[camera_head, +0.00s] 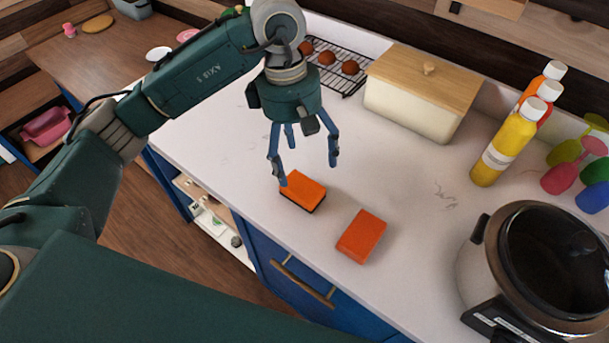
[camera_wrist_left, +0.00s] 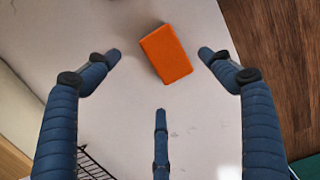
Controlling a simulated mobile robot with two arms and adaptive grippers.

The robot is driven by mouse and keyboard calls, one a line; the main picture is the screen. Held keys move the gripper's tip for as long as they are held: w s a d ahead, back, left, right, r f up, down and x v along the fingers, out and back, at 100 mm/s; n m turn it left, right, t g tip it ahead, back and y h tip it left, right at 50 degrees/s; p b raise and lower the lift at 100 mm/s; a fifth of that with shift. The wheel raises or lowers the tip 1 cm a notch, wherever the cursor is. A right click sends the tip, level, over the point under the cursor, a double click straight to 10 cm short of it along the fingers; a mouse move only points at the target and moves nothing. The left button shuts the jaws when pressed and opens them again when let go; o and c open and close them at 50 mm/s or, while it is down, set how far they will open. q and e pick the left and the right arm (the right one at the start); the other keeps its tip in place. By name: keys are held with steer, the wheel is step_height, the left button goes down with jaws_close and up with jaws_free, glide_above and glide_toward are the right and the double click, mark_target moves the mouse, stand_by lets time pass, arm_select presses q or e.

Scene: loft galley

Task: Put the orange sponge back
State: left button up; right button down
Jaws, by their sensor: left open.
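Two orange sponges lie flat on the pale counter (camera_head: 240,170) near its front edge. One sponge (camera_head: 303,188), with a dark lower layer, is just below my left gripper (camera_head: 306,163); the other sponge (camera_head: 361,236) lies apart from it, to the right and closer to me. My left gripper points down with its three blue fingers spread, open and empty. In the left wrist view one orange sponge (camera_wrist_left: 165,53) shows on the counter between the two upper fingers of the left gripper (camera_wrist_left: 160,75). My right gripper is not in view.
Behind the gripper stand a wire rack (camera_head: 340,68) with brown round items and a cream box (camera_head: 410,108) with a wooden lid. Sauce bottles (camera_head: 503,148), coloured glasses (camera_head: 562,178) and a cooker (camera_head: 540,265) stand at the right. The counter's middle is clear.

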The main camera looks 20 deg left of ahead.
mark_target(299, 177)
arm_select(q)
steer(key=r, duration=0.3)
steer(key=r+b, duration=0.1)
steer(key=r, duration=0.1)
steer(key=shift+w+a+r, duration=0.1)
steer(key=shift+a+r, duration=0.15)
steer(key=shift+a, duration=0.15)
